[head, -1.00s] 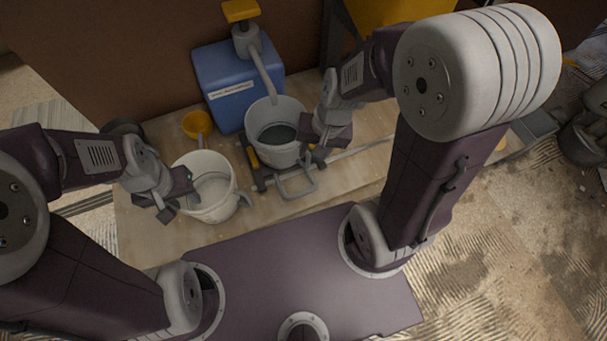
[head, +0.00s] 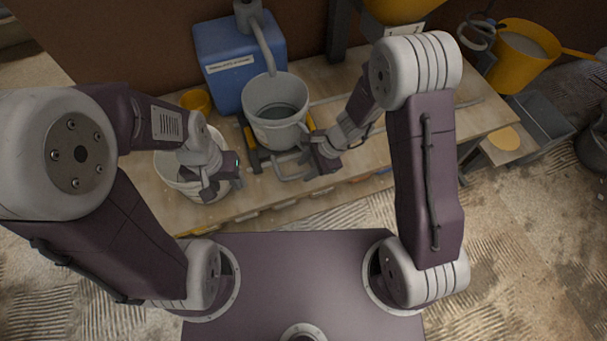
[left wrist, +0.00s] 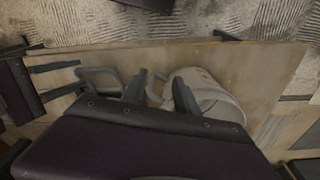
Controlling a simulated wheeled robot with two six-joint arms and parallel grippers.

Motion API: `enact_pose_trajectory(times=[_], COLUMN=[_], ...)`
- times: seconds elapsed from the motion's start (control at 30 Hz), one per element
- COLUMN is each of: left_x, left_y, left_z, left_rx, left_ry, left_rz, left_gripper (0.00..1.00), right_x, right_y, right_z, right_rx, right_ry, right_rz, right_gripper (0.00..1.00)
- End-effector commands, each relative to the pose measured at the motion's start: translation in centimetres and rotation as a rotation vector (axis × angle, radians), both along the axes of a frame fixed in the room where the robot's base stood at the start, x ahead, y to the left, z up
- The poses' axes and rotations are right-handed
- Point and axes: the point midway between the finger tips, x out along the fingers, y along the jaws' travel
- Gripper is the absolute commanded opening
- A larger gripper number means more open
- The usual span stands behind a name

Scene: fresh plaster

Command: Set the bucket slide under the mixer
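The bucket slide (head: 253,147), a low dark frame with yellow parts and a grey loop handle, lies on the bench. A grey bucket (head: 281,131) with dark contents stands on it. The slide's handle also shows in the left wrist view (left wrist: 101,72). My right gripper (head: 311,165) is at the handle; in the left wrist view its two fingers are apart, tips close to the loop. My left gripper (head: 214,190) is open at a white bucket (head: 172,172); its fingers (left wrist: 160,92) are apart around that bucket's grey handle. The mixer may be the yellow body (head: 395,8), mostly cut off.
A blue tank (head: 222,62) with a grey spout stands behind the slide, a yellow scoop (head: 195,100) beside it. A dark post (head: 339,35) rises from the bench (head: 420,130). The bench right of the slide is mostly clear. A yellow bucket (head: 515,65) sits far right.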

Motion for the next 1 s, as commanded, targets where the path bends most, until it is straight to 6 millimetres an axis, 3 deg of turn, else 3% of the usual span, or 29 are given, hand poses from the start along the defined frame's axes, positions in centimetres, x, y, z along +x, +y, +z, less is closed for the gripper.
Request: enact_pose_trajectory(times=[0.03,0.13,0.47,0.6,0.63,1.0], left_x=[0.0,0.0,0.0,0.0,0.0,0.0], left_y=[0.0,0.0,0.0,0.0,0.0,0.0], left_z=[-0.8,-1.2,-1.2,-1.2,-1.2,-1.2], left_rx=[0.000,0.000,0.000,0.000,0.000,0.000], left_ry=[0.000,0.000,0.000,0.000,0.000,0.000], left_rz=[0.000,0.000,0.000,0.000,0.000,0.000], left_gripper=[0.36,0.36,0.36,0.36,0.36,0.36], right_x=[0.0,0.1,0.2,0.2,0.2,0.2], right_y=[0.4,1.0,1.3,1.3,1.3,1.3], right_z=[-1.2,-2.2,-2.7,-2.7,-2.7,-2.6], right_rx=[-0.001,0.001,0.000,0.000,0.000,0.000], right_ry=[0.001,0.001,-0.001,-0.001,-0.001,-0.001], right_rz=[0.002,0.001,0.001,0.001,0.001,0.001], right_gripper=[0.38,0.38,0.38,0.05,0.00,0.00])
